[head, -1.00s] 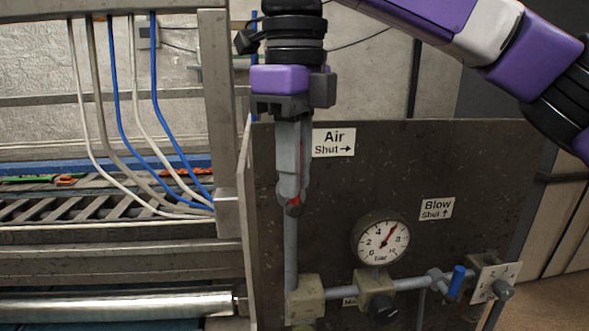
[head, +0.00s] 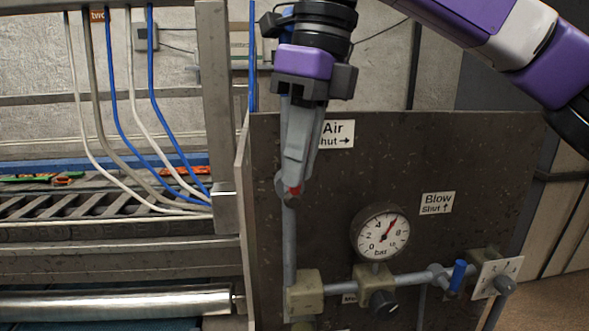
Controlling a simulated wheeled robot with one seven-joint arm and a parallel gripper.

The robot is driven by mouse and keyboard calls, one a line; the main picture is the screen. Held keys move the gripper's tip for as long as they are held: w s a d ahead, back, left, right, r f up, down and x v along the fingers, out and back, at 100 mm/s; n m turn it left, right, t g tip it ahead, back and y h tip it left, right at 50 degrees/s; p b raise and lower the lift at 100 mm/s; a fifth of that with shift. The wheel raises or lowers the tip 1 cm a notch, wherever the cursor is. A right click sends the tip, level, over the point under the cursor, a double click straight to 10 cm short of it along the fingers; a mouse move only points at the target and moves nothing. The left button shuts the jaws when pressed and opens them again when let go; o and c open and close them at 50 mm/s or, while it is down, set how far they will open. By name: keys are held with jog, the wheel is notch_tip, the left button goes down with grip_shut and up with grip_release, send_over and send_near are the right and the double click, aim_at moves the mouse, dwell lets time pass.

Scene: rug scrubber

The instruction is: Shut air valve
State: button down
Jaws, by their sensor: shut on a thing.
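The fingers hide most of the handle and valve body, so the handle's angle is hard to tell.
A pressure gauge (head: 382,234), a black knob (head: 383,304) and a blue valve handle (head: 457,276) sit lower right on the piping. The "Blow Shut ↑" label (head: 437,203) is above. A slatted conveyor (head: 100,205) with hanging hoses lies left of the panel (head: 450,150).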

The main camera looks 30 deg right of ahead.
jog(key=s+d+f+t+y+b, duration=0.1)
jog(key=d+f+t+y+b, duration=0.3)
jog(key=y+b, duration=0.9)
jog(key=t+b, duration=0.1)
jog(key=b, duration=0.5)
jog(key=shift+s+d+f+t, duration=0.15)
jog(key=shift+s+f+t, duration=0.2)
jog(key=shift+t, duration=0.05)
jog(key=shift+y, duration=0.4)
jog(key=shift+r, duration=0.1)
jog(key=c, duration=1.4)
grip_release()
jog(key=shift+v, duration=3.85)
